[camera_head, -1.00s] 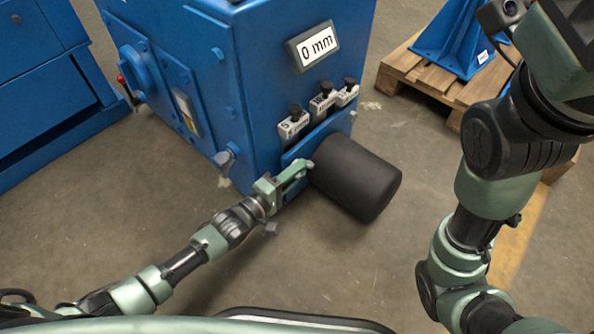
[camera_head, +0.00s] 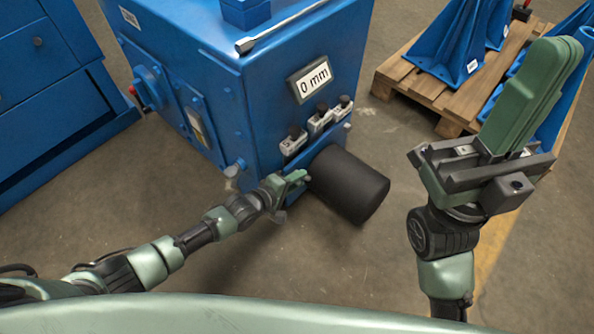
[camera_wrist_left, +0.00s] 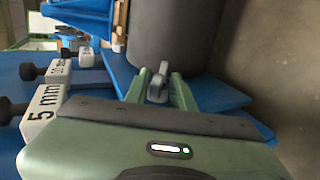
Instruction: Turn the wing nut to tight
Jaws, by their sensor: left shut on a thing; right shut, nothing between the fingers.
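The wing nut (camera_wrist_left: 160,80) is a small grey part on the blue plate in front of the dark cylinder (camera_head: 348,184); the cylinder also shows in the left wrist view (camera_wrist_left: 168,35). My left gripper (camera_head: 299,177) is shut on the wing nut, with one green finger on each side of it in the left wrist view (camera_wrist_left: 158,86). In the head view the gripper hides the nut. How tight the nut is cannot be seen. My right gripper (camera_head: 560,52) is shut and empty, raised at the right, well apart from the machine.
A wooden pallet (camera_head: 420,85) with blue brackets (camera_head: 452,45) stands behind the right gripper.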

